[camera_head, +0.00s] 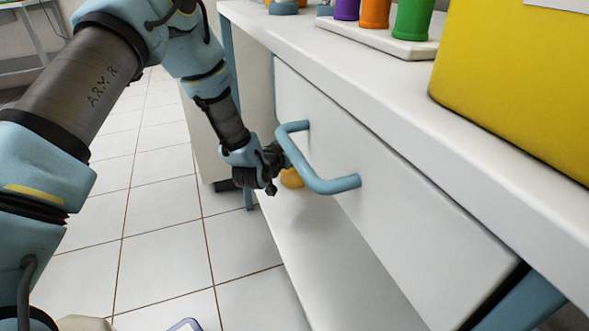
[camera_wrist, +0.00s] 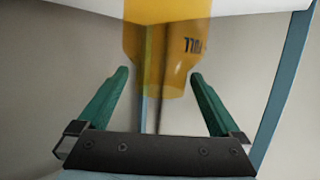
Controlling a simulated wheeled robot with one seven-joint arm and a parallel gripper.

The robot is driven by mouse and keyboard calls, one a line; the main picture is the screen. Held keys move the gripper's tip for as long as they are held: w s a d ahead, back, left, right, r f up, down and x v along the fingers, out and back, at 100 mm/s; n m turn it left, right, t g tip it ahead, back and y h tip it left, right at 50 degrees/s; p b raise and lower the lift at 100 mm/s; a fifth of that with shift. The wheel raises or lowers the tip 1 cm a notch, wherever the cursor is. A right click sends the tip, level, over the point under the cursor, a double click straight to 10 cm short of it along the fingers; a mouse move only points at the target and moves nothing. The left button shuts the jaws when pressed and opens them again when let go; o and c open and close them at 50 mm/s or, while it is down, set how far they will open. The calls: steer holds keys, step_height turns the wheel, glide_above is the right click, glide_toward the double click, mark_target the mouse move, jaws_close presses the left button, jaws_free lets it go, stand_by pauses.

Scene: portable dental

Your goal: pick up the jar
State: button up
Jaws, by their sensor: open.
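The jar is amber and translucent. In the wrist view the jar (camera_wrist: 168,35) is at the top centre, with dark lettering that appears upside down and its narrower end towards the bottom of the picture. In the head view only a small orange part of the jar (camera_head: 291,179) shows below the drawer handle, beside my gripper. My gripper (camera_wrist: 159,75) is open, with its two green fingers on either side of the jar's narrower end and visible gaps to it. In the head view my gripper (camera_head: 265,168) is low beside the cabinet, its fingertips largely hidden.
A white lower shelf (camera_head: 335,255) runs beneath. On the countertop are a yellow box (camera_head: 515,85) and a tray (camera_head: 385,40) of coloured containers. The tiled floor (camera_head: 165,235) is open at left.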

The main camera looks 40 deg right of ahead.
steer(key=shift+b+x, duration=0.8)
steer(key=shift+x, duration=1.6)
steer(key=shift+a+f, duration=0.1)
steer(key=shift+f, duration=0.1)
steer(key=c, duration=1.5)
